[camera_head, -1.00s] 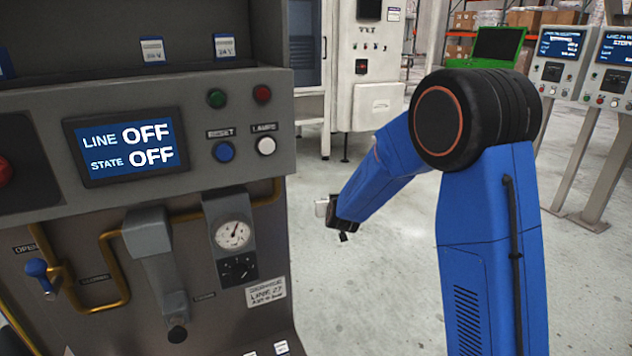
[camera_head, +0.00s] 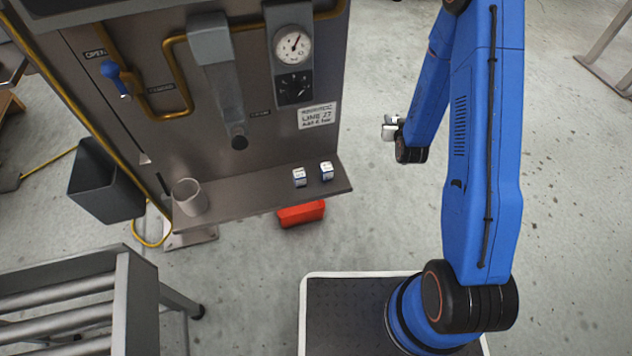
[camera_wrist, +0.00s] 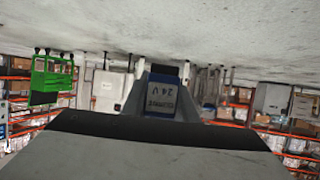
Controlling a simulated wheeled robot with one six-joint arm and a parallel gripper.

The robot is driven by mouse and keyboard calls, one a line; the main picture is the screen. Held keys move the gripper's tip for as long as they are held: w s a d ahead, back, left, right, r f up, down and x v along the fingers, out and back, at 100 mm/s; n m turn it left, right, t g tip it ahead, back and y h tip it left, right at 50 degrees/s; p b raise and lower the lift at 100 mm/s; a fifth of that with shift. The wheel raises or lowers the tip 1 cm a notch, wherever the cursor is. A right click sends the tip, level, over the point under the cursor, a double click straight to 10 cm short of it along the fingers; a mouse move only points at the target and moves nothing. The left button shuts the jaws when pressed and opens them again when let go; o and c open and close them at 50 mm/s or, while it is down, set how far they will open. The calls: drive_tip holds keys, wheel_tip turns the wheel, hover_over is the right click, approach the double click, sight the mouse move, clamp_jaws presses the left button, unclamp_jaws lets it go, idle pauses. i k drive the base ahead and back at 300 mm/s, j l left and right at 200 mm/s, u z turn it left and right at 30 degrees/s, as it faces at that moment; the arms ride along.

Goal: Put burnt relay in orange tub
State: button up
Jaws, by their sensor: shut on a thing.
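My gripper (camera_head: 390,128) is held out in the air to the right of the panel, small in the head view. In the wrist view it is shut on a relay (camera_wrist: 163,100) with a blue and white label, upside down, reading 24 V, and a dark end. I cannot tell burn marks on it. A red-orange tub (camera_head: 301,213) sits on the floor under the panel's shelf, partly hidden by it. My gripper is above and to the right of this tub in the picture, apart from it.
Two small blue and white relays (camera_head: 299,177) (camera_head: 326,171) stand on the shelf (camera_head: 255,193), with a grey cup (camera_head: 190,198) at its left. A dark bin (camera_head: 105,182) and a roller stand (camera_head: 125,285) are at left. Floor right of the shelf is clear.

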sight(299, 207)
drive_tip(key=i+l+z, duration=0.15)
drive_tip(key=z, duration=1.1)
drive_tip(key=i+z, duration=0.1)
drive_tip(key=i, duration=1.45)
drive_tip(key=i+l+u, duration=0.15)
drive_tip(key=i, duration=0.6)
drive_tip(key=i+l+u, duration=0.15)
drive_tip(key=i, duration=0.55)
drive_tip(key=u, duration=3.45)
drive_tip(key=l, duration=0.1)
